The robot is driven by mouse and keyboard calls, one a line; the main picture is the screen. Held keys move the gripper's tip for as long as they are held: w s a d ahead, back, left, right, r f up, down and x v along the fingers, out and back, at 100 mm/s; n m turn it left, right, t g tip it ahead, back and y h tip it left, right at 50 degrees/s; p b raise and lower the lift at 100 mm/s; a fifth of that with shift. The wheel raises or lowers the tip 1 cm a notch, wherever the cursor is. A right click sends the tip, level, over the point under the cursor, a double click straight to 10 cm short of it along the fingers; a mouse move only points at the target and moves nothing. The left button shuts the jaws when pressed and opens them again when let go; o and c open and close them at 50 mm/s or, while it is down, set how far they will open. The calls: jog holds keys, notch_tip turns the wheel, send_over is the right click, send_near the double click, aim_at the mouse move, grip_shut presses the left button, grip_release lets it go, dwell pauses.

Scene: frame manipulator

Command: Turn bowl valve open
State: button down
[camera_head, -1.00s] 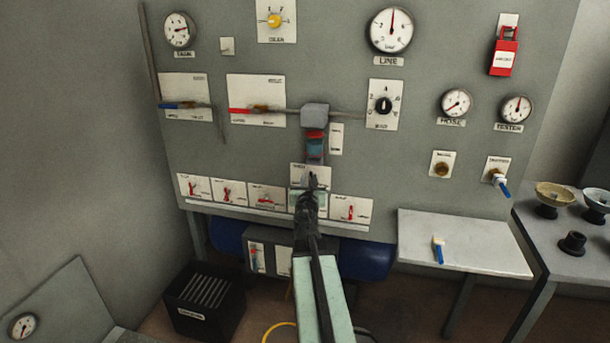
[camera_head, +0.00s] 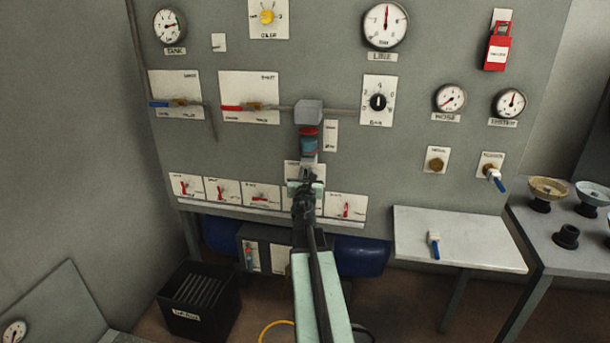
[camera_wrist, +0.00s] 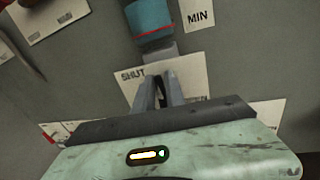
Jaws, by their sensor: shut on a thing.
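The bowl (camera_head: 308,143), blue with a red band, hangs under a grey block on the panel. Its lower end also shows at the top of the wrist view (camera_wrist: 149,16). Below it is a white plate (camera_wrist: 130,88) marked "SHUT". My gripper (camera_wrist: 161,80) is in front of this plate, its two grey fingers close together and pointing at it. In the head view my gripper (camera_head: 305,178) covers most of the plate. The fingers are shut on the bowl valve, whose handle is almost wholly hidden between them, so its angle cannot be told.
A row of small plates with red levers (camera_head: 222,190) flanks my gripper along the panel's lower edge. A white shelf (camera_head: 480,250) with a blue-handled part (camera_head: 434,244) is at right. A black bin (camera_head: 200,305) stands at lower left.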

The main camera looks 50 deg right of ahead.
jog(key=m, duration=0.1)
jog(key=m+b, duration=0.1)
jog(key=m, duration=0.1)
jog(key=m+b, duration=0.1)
jog(key=shift+s+d+f+m+h, duration=0.15)
jog(key=shift+s+f+m+h, duration=0.15)
jog(key=shift+m+h, duration=0.1)
jog(key=shift+s+d+f+m+g+h+b, duration=0.2)
jog(key=shift+m+h+b, duration=0.4)
jog(key=shift+m, duration=1.85)
jog(key=shift+s+a+f+m+g+h+b, duration=0.1)
jog(key=shift+f+m+g+h+b, duration=0.45)
jog(key=shift+m, duration=1.85)
jog(key=shift+s+d+r+m+g+h+b, duration=0.25)
jog(key=shift+m+b, duration=0.65)
jog(key=shift+m, duration=1.55)
jog(key=shift+w+a+f, duration=0.1)
jog(key=shift+f, duration=0.1)
jog(key=c, duration=1.7)
grip_release()
